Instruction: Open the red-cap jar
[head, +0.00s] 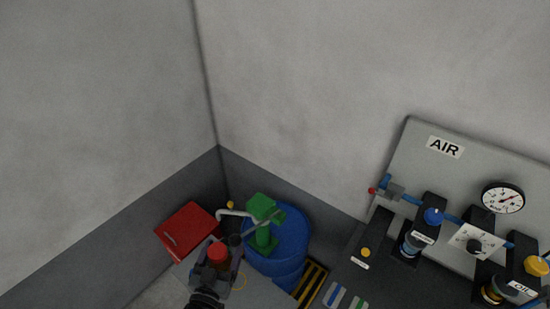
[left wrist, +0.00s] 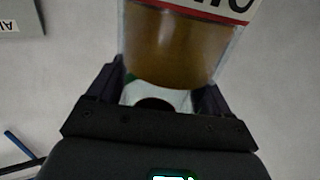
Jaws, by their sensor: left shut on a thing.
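The red cap (head: 217,252) shows at the lower middle of the head view, on top of my left gripper (head: 218,268). In the left wrist view a clear jar (left wrist: 175,45) with brown contents sits between the two black fingers of my left gripper (left wrist: 163,88), which is shut on it. Its white label with a red stripe is cut off by the top edge, and the cap is out of that view. In the head view the jar's body is mostly hidden by the gripper. My right gripper is in neither view.
A blue barrel (head: 288,250) with a green pump (head: 263,222) stands just right of the gripper. A red box (head: 188,228) is at its left. A grey AIR panel (head: 420,165) with a gauge (head: 503,198) and valves stands at the right. Grey walls meet behind.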

